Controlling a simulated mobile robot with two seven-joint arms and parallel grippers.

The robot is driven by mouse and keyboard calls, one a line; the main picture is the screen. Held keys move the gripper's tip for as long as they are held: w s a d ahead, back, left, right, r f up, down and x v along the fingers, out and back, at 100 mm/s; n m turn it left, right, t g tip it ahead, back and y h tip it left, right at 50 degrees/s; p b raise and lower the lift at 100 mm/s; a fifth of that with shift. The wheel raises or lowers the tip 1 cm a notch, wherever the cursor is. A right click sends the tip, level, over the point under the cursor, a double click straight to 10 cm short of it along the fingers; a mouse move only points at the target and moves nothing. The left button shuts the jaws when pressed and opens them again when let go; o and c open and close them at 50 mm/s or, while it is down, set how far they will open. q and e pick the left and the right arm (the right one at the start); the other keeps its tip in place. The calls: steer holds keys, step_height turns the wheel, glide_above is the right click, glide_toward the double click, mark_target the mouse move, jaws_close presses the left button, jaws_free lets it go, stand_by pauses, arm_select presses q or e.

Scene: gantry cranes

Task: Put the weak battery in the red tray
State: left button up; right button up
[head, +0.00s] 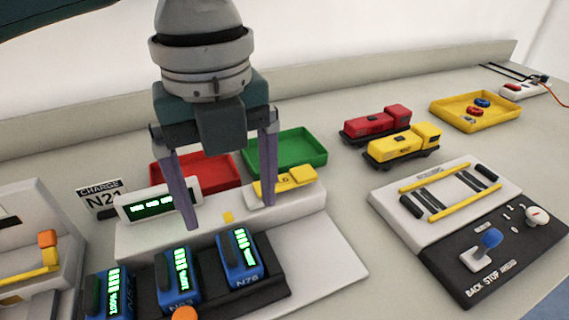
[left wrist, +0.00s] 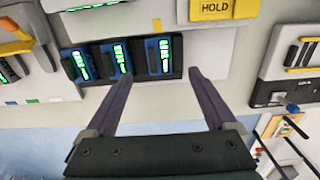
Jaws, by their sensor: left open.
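Three blue batteries stand in a black rack: a left one (head: 108,295), a middle one (head: 178,280) and a right one marked N76 (head: 240,260). Each has a lit green display; I cannot tell which is weak. The red tray (head: 222,172) lies behind the rack, looks empty and is partly hidden by my gripper. My left gripper (head: 231,215) is open and empty, its fingers apart above and behind the right battery. In the left wrist view, the right battery (left wrist: 158,57) shows between and just beyond the fingertips (left wrist: 160,77). My right gripper is out of view.
A green tray (head: 290,150) sits beside the red one. A display box (head: 150,206), a CHARGE N21 sign (head: 101,198) and a yellow HOLD plate (head: 297,177) stand near the rack. A control panel (head: 500,250), toy wagons (head: 405,148) and a yellow tray (head: 445,113) are to the right.

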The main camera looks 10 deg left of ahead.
mark_target(239, 253)
arm_select(q)
steer(key=f, duration=0.8)
steer(key=shift+s+f, duration=0.1)
steer(key=shift+s, duration=0.2)
jaws_close()
stand_by(0.3)
